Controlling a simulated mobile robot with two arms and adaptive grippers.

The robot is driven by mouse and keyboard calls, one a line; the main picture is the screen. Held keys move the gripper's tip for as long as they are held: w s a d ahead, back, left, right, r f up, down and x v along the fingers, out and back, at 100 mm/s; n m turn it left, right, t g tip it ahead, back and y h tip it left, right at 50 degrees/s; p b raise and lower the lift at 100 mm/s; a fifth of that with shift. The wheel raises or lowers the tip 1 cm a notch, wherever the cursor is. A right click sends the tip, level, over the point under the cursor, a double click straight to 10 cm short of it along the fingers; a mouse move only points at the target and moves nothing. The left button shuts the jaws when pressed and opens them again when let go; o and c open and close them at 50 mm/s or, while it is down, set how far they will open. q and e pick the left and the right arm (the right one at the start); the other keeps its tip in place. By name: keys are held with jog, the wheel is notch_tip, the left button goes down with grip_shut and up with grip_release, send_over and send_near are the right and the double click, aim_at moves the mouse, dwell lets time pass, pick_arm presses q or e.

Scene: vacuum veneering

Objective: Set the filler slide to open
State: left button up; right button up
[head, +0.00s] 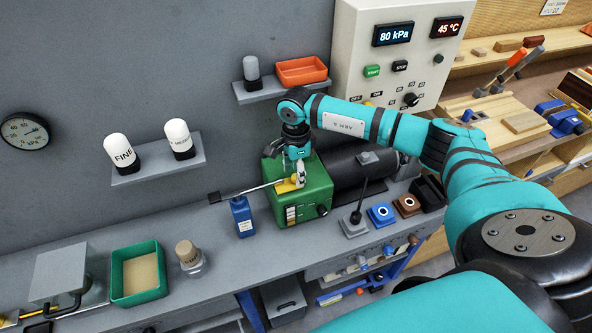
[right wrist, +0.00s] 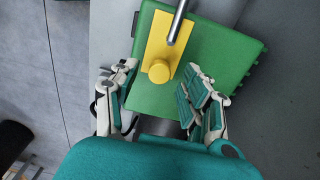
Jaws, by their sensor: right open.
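The green pump housing (head: 308,203) stands on the grey bench. On its top lies a yellow plate with a round knob (head: 286,186), which looks like the filler slide. The yellow plate (right wrist: 158,48) and its knob (right wrist: 160,71) show clearly in the right wrist view, on the green housing (right wrist: 222,52). A metal rod (right wrist: 180,20) reaches over the plate's far end. My right gripper (head: 299,176) points down over the housing. In the right wrist view my right gripper (right wrist: 160,88) is open, its fingers on both sides of the knob, apart from it. My left gripper is out of view.
The rod (head: 245,191) with a black end sticks out left over a blue bottle (head: 241,217). A black cylinder (head: 352,168) lies right of the housing. A control panel (head: 350,40) is behind my right arm. A green tray (head: 137,273) stands at left.

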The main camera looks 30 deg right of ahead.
jog(key=shift+f, duration=0.6)
grip_shut()
